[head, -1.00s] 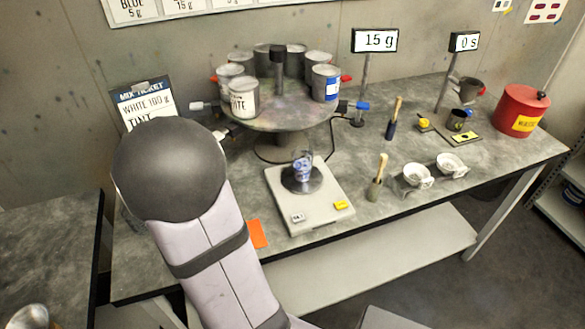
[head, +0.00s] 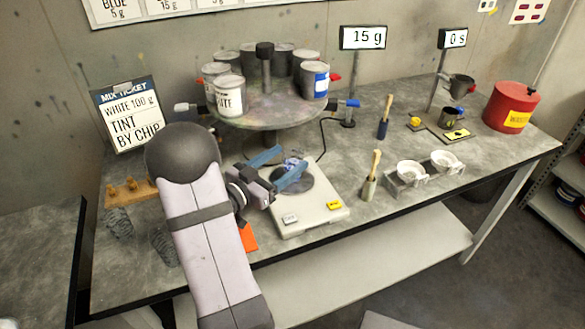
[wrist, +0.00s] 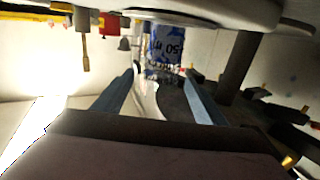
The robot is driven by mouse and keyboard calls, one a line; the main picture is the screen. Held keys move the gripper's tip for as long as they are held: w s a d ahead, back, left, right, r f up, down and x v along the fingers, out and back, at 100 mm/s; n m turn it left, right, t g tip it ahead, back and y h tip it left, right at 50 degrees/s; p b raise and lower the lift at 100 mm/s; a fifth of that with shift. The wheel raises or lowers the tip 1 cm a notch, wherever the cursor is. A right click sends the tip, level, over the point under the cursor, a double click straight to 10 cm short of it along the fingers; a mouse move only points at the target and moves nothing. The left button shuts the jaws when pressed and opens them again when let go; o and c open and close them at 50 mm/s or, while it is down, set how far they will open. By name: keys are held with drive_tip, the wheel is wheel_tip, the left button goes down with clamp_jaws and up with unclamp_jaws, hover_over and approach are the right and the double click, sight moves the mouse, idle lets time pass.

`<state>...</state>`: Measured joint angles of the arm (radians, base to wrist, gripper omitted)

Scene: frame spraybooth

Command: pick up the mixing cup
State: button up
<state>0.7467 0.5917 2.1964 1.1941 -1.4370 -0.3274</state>
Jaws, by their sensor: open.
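The mixing cup, small and clear with blue on it, stands on the round pan of the white scale (head: 308,215). In the head view it is mostly hidden by my gripper (head: 279,167). In the wrist view the mixing cup (wrist: 168,47) shows a blue patch marked 50, upside down, in line with the gap between my two blue fingers (wrist: 160,85). The fingers are apart, with nothing clearly held. I cannot tell whether the cup is just beyond the tips or partly between them.
A turntable (head: 265,112) with several tins stands close behind the scale. Brushes, two white cups (head: 410,172) and a red can (head: 511,106) stand to the right. An orange card (head: 248,238) lies left of the scale. Bench shows clear at front right.

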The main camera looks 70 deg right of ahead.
sight(299, 151)
drive_tip(key=shift+p+x, duration=1.25)
drive_tip(key=shift+x, duration=2.3)
drive_tip(key=c, duration=1.2)
